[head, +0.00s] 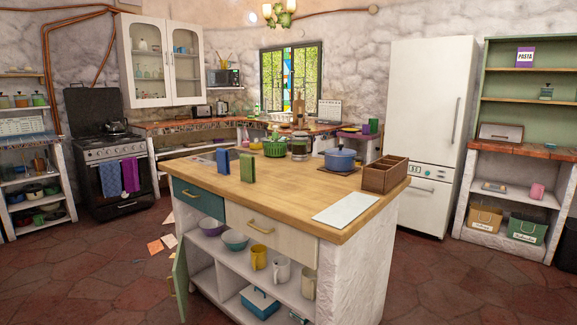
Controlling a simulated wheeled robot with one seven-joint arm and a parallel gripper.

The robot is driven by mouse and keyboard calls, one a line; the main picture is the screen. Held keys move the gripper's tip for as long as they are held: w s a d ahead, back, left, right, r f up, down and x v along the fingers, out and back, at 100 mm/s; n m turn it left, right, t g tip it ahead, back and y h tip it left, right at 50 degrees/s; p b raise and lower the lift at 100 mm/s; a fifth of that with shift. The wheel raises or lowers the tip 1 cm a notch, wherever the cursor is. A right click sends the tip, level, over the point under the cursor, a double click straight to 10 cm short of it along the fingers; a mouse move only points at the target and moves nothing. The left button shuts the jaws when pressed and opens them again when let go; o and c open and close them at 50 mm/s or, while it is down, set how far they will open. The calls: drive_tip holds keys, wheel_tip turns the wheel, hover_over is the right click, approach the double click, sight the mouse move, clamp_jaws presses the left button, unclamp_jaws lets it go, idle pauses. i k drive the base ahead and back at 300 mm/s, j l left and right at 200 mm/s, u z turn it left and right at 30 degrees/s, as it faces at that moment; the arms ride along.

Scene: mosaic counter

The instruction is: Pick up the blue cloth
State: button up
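A blue cloth (111,179) hangs over the front handle of the dark oven (116,155), at the left of the head view. A purple cloth (130,174) hangs right beside it on the same handle. The blue cloth hangs at the left. My gripper is not in view, so I cannot see whether it holds anything.
A wooden-topped island (285,194) fills the middle, with its green cabinet door (181,282) swung open at the left. Shelves (22,172) stand left of the oven. Red tiled floor (92,262) is open in front of the oven, with some papers (155,246) lying near the island.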

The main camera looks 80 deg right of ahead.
sight(222, 155)
drive_tip(key=z, duration=2.55)
drive_tip(key=i+j, duration=0.05)
drive_tip(key=j, duration=0.05)
